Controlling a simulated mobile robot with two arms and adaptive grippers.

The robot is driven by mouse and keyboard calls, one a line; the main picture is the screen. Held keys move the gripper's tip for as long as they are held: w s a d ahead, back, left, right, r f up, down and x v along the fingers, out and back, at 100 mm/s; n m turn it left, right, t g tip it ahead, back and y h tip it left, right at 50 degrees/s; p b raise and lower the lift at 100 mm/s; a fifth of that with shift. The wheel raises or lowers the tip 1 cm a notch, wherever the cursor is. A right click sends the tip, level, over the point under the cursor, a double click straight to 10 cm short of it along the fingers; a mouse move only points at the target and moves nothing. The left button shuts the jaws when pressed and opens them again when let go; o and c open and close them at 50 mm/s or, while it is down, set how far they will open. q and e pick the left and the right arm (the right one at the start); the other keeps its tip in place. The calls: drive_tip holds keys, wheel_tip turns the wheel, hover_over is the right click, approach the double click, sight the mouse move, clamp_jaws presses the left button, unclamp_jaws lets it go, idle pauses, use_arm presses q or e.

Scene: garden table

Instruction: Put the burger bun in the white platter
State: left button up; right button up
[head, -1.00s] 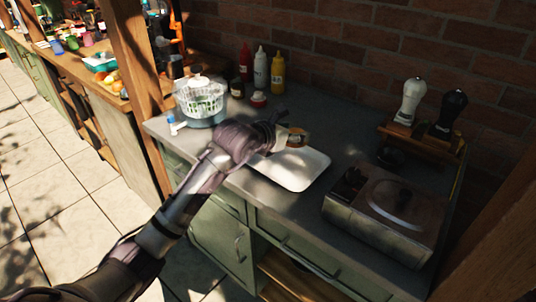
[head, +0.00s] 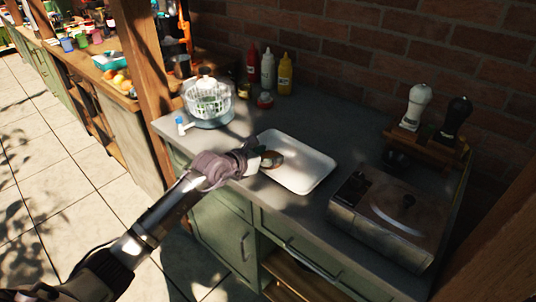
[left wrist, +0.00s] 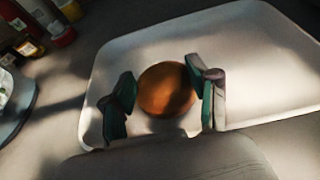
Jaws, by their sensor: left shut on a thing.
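The burger bun (head: 271,159) is round and brown. It sits between the fingers of my left gripper (head: 262,158), which is shut on it. The bun is over the left part of the white platter (head: 305,176), a shallow rectangular tray on the grey counter. In the left wrist view the bun (left wrist: 167,90) lies between the two green-padded fingers of the gripper (left wrist: 165,98), with the platter (left wrist: 250,60) behind it. I cannot tell whether the bun touches the platter's surface. The platter looks otherwise empty. My right gripper does not show.
A salad spinner (head: 208,101) stands left of the platter. Red, white and yellow bottles (head: 268,70) stand at the back. A metal cooker (head: 393,215) is at the right, with white and black mills (head: 416,107) on a wooden stand behind it. Counter around the platter is mostly free.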

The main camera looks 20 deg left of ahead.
use_arm(q)
drive_tip(key=o, duration=1)
drive_tip(key=shift+c, duration=0.2)
drive_tip(key=shift+s, duration=0.1)
drive_tip(key=b+v, duration=0.1)
drive_tip(key=v, duration=1.1)
drive_tip(key=shift+r, duration=0.1)
